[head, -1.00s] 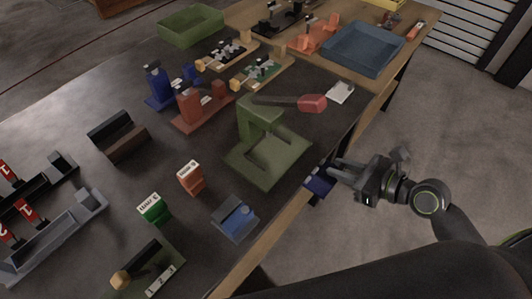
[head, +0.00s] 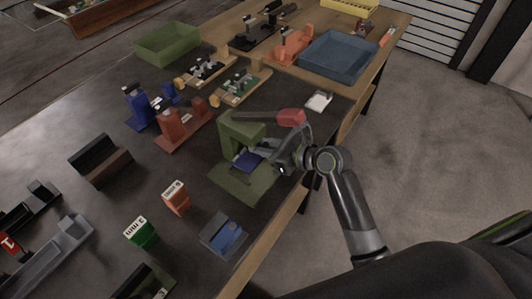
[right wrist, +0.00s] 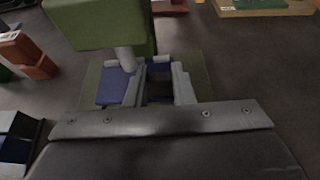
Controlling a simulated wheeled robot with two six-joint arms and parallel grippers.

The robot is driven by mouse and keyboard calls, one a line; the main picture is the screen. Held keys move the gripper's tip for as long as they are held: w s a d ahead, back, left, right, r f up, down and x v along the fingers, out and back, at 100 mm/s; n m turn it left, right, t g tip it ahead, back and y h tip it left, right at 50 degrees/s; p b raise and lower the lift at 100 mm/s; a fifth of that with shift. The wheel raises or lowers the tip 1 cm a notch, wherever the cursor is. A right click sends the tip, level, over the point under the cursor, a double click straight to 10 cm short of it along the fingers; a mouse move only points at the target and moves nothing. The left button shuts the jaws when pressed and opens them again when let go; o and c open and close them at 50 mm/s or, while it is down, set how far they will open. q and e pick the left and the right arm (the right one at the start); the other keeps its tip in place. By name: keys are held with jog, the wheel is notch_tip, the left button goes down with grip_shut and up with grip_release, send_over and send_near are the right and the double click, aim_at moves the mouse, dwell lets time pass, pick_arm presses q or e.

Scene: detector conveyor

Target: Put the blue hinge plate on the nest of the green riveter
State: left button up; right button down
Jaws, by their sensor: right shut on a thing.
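The green riveter (head: 232,131) stands near the table's right edge, with a red-tipped lever (head: 290,117) over a flat green base (head: 232,185). The blue hinge plate (head: 249,160) is inside the riveter's frame, just over or on its base; I cannot tell whether it touches the nest. My right gripper (head: 265,156) is shut on the plate, reaching in from the right under the lever. In the right wrist view the plate (right wrist: 113,88) shows by the fingers (right wrist: 159,82), below the riveter's green head (right wrist: 98,22). The nest is hidden. My left gripper is not in view.
A grey-blue block fixture (head: 223,236) sits in front of the riveter. Orange (head: 176,197) and green (head: 140,233) labelled blocks stand to the left. Red (head: 184,129) and blue (head: 139,108) devices stand behind. A white card (head: 319,101) lies behind right.

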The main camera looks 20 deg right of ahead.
jog(key=shift+f, duration=1.55)
jog(key=shift+s+f, duration=0.1)
jog(key=c, duration=1.3)
grip_release()
jog(key=shift+o, duration=0.2)
jog(key=shift+r, duration=0.2)
jog(key=v, duration=1.2)
jog(key=shift+f, duration=0.15)
